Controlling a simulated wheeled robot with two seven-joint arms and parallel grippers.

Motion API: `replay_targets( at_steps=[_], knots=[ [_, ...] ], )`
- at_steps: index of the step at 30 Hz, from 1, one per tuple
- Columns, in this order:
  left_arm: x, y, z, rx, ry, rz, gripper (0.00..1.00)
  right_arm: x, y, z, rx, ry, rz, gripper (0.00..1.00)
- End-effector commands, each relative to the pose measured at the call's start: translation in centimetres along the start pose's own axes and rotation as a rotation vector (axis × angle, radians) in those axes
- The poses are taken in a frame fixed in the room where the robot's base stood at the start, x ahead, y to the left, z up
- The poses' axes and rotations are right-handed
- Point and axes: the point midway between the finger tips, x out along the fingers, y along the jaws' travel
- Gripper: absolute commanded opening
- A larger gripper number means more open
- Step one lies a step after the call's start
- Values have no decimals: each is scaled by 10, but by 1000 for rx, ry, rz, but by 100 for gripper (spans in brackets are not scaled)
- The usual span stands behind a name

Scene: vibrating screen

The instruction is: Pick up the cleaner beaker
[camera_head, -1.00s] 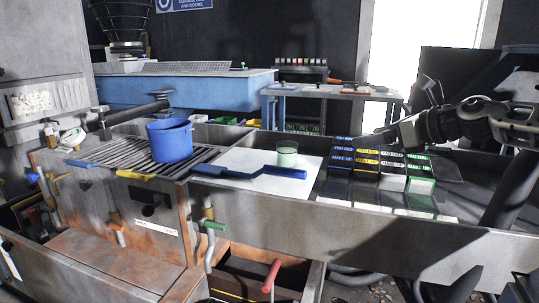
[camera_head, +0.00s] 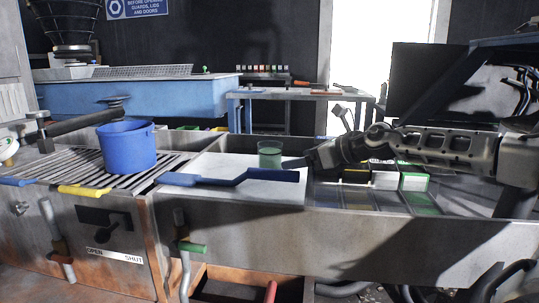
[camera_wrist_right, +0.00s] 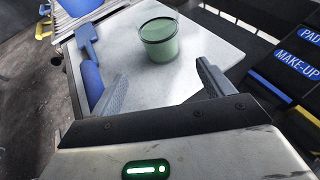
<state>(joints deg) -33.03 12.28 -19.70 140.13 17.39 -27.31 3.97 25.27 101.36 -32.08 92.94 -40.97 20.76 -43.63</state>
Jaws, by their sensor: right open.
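The cleaner beaker is a clear cup with green liquid (camera_head: 270,156), upright on a white board (camera_head: 225,164) in the head view. In the right wrist view the beaker (camera_wrist_right: 159,42) stands beyond the fingertips, roughly between their lines. My right gripper (camera_head: 296,162) comes in from the right, its tips close to the beaker's right side. In the right wrist view the right gripper (camera_wrist_right: 162,82) is open, with its two fingers apart and nothing between them. My left gripper is not in view.
A blue-handled tool (camera_head: 230,179) lies along the board's front edge. A blue pot (camera_head: 127,150) stands on the slatted grate at left. Labelled boxes (camera_head: 385,174) sit right of the board, under my right arm. A metal wall (camera_head: 350,240) runs along the front.

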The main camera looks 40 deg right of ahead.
Motion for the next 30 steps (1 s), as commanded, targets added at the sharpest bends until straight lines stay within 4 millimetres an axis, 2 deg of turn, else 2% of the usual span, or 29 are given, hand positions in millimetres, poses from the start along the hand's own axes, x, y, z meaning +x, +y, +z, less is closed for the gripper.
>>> replay_targets(
  at_steps=[3, 9, 19, 27, 30],
  knots=[
    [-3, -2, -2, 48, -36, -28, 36, 16, 0, 2, 11, -1, 0, 80],
    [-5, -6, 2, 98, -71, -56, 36, 33, -1, 4, 6, -8, 2, 80],
    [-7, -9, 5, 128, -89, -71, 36, 50, -2, 4, 7, -8, -1, 80],
    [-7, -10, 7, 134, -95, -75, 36, 84, -4, 6, 7, -6, -3, 80],
    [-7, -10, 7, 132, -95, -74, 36, 92, -4, 5, 5, -3, -4, 80]
  ],
)
